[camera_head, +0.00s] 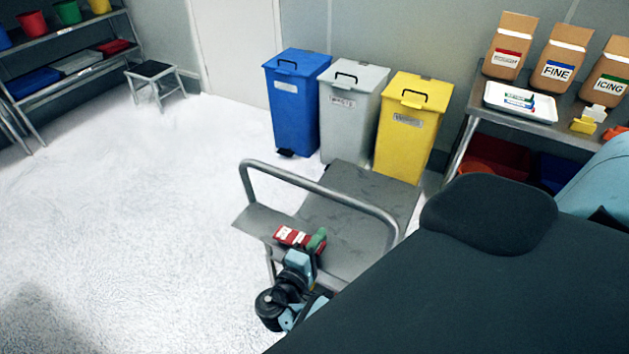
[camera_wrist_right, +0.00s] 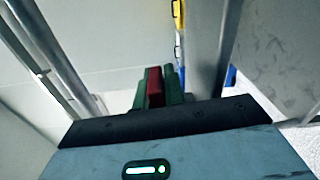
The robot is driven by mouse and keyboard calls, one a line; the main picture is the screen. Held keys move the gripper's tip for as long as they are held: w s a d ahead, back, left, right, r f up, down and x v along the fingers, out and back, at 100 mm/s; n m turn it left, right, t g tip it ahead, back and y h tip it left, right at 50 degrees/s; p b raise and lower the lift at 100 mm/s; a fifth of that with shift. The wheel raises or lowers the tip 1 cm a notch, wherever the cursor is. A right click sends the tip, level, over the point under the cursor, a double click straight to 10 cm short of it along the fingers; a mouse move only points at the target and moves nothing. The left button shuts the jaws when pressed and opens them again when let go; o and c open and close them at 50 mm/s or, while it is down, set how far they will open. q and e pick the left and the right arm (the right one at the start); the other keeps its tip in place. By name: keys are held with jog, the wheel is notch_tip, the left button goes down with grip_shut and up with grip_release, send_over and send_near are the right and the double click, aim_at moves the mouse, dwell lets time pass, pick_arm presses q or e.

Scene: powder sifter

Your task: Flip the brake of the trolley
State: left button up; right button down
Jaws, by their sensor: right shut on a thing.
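The grey trolley (camera_head: 380,178) stands in the middle of the head view, with a tubular push handle (camera_head: 300,181) over its near end. The red brake (camera_head: 289,235), with white marking, sits at that near end, below the handle. My right gripper (camera_head: 316,240) reaches it from below in the picture; its green fingers are shut on the brake. In the right wrist view, the red brake (camera_wrist_right: 154,87) shows between the green fingers (camera_wrist_right: 158,92). The gripper hides part of the brake. My left gripper is not in view.
Blue (camera_head: 296,100), grey (camera_head: 350,110) and yellow (camera_head: 410,125) bins stand behind the trolley. A metal table (camera_head: 490,125) with paper bags and a white tray is at the right. A stool (camera_head: 152,70) and shelves are far left. The powdery white floor at left is clear.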

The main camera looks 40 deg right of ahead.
jog(key=shift+s+f+m+b, duration=0.25)
jog(key=shift+f+m+b, duration=0.4)
jog(key=shift+m, duration=0.45)
jog(key=shift+w+r, duration=0.1)
jog(key=shift+r, duration=0.05)
jog(key=c, duration=1.5)
grip_release()
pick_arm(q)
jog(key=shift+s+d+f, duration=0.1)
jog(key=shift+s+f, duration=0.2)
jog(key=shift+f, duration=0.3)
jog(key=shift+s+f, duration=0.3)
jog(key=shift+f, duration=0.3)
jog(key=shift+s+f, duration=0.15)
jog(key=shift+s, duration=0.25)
